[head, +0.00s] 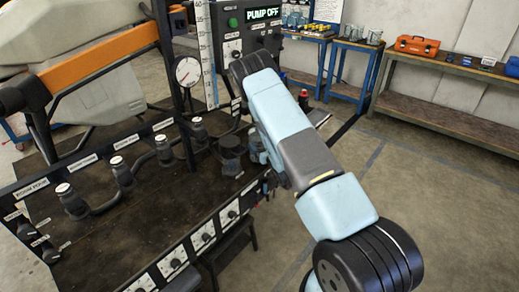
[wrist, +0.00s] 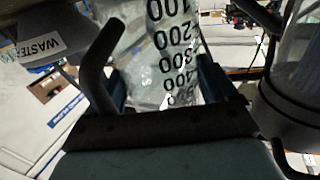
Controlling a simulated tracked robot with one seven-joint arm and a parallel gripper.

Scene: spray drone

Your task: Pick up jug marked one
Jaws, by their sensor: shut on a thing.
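A clear jug (wrist: 178,45) with black graduation numbers fills the upper middle of the wrist view. My gripper (wrist: 165,85) is shut on it, with a dark blue finger on each side. The number one mark cannot be seen on the jug. A dark bent handle (wrist: 97,68) stands at the left of the grip; whether it belongs to the jug I cannot tell. In the head view my arm hides most of the gripper and the jug near the right edge of the dark bench (head: 150,215).
A grey container labelled WASTE (wrist: 38,45) is close on the left in the wrist view, and a clear cylinder with a dark base (wrist: 292,105) on the right. In the head view, a pump panel (head: 260,20) reads PUMP OFF. Black nozzle bodies (head: 122,172) line the bench.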

